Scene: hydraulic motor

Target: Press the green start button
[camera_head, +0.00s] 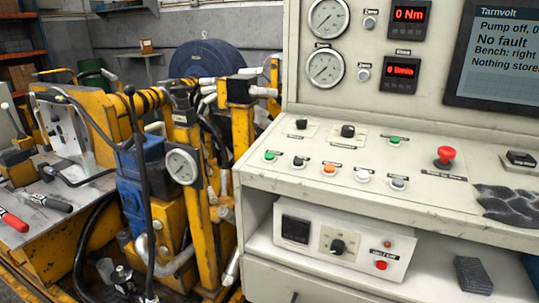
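The sloping control panel (330,192) carries two green buttons. One green button (270,156) is at its left end, beside a dark button. The other green button (394,141) is further right and back, near a black knob. Their labels are too small to read, so I cannot tell which is the start button. The screen (497,52) at upper right reads "Pump off" and "No fault", with text cut off at the right edge. Neither of my grippers is in view, and nothing touches the buttons.
A red mushroom button (445,155) stands up right of the green ones. Orange (329,169) and white (362,175) buttons sit in the front row. A dark crumpled cloth (508,203) lies at right. Yellow machinery (243,125) with hoses fills the left.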

